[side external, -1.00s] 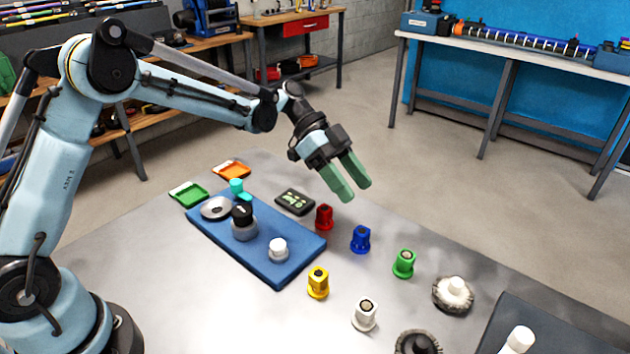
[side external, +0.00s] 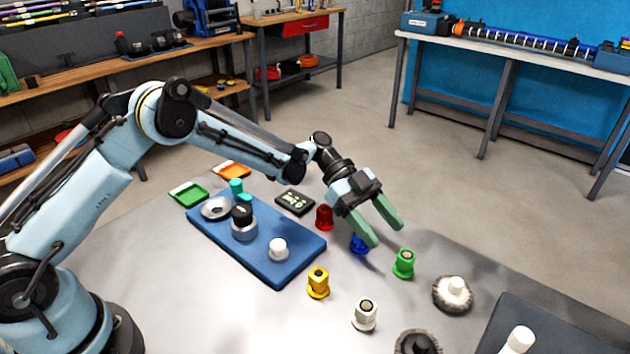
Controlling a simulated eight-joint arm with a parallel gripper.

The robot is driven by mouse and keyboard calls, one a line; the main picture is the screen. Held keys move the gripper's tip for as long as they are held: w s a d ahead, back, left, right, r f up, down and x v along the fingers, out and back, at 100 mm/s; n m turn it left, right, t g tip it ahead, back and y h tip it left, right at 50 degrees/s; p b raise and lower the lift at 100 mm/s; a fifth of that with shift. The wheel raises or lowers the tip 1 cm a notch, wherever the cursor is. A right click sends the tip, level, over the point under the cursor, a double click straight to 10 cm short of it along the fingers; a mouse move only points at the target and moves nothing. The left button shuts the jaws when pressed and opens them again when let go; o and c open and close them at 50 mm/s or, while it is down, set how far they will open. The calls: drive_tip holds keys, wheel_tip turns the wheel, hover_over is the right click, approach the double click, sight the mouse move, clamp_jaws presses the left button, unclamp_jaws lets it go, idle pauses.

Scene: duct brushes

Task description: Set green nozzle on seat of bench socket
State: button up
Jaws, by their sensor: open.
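The green nozzle (side external: 403,264) stands upright on the grey table, right of centre. My gripper (side external: 386,235) is open and empty, its two green fingers pointing down and right, above and to the left of the green nozzle. In the picture one finger partly covers the blue nozzle (side external: 358,245). On the blue mat (side external: 287,271) stand a silver disc (side external: 215,208), a grey round fitting with a black top (side external: 244,229) and a white piece (side external: 278,249). I cannot tell for sure which of these is the bench socket.
Red (side external: 324,217), yellow (side external: 318,283) and white (side external: 364,314) nozzles stand near the green one. A white-hubbed brush (side external: 453,294) and a dark brush (side external: 418,343) lie to the right. A small black device (side external: 295,201) sits behind the mat.

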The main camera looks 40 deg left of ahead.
sight(403, 252)
drive_tip(key=x, duration=0.5)
drive_tip(key=shift+w+d+r, duration=0.1)
drive_tip(key=shift+d, duration=0.1)
clamp_jaws()
